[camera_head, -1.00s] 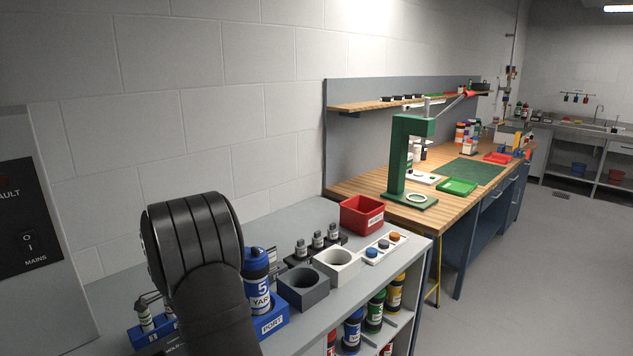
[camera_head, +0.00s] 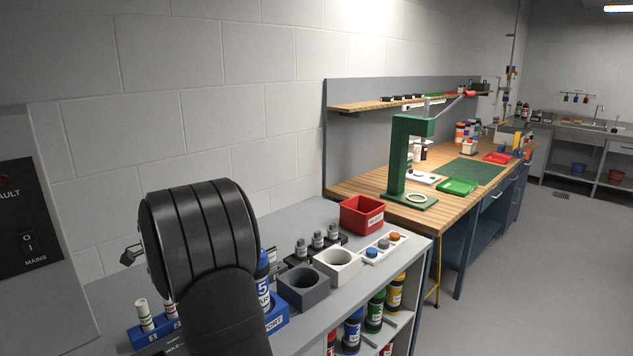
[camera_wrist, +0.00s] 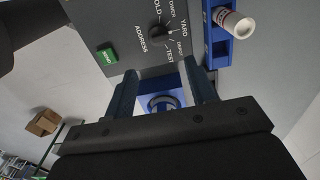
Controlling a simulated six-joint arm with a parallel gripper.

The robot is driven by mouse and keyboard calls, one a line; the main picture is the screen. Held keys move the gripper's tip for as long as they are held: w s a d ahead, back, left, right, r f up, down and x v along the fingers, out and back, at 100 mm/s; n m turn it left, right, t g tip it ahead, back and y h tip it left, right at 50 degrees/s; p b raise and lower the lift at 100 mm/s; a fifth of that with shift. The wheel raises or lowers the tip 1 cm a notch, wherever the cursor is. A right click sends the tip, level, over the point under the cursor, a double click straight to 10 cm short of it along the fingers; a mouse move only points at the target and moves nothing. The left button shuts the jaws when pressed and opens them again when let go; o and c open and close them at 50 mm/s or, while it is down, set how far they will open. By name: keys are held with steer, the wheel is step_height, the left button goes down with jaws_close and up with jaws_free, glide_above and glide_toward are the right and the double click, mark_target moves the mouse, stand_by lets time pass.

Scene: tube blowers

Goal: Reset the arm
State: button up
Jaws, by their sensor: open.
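My gripper (camera_wrist: 160,68) is open in the wrist view, with its two dark fingers apart and nothing held between them. Beyond the gap shows a blue block with a round grey ring (camera_wrist: 160,103). In the head view my black arm stands at the front left, and a small dark part of my gripper (camera_head: 131,255) shows at its left, above the counter. The rest of the gripper is hidden behind the arm.
A blue rack with white tubes (camera_head: 146,316) and a blue bottle (camera_head: 263,280) stand close to my arm. A grey block (camera_head: 303,288), white block (camera_head: 338,264) and red bin (camera_head: 362,214) stand rightward. The wrist view shows a dial panel (camera_wrist: 158,32).

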step_height(320, 180, up, 5)
step_height(320, 180, down, 18)
steer(key=shift+r, duration=0.2)
steer(key=shift+f+n, duration=0.15)
steer(key=shift+n, duration=0.15)
steer(key=n, duration=0.6)
steer(key=shift+s+d, duration=0.1)
steer(key=shift+s, duration=0.15)
steer(key=n, duration=0.4)
steer(key=shift+d, duration=0.1)
steer(key=shift+s+d+n, duration=0.1)
steer(key=shift+n, duration=1.5)
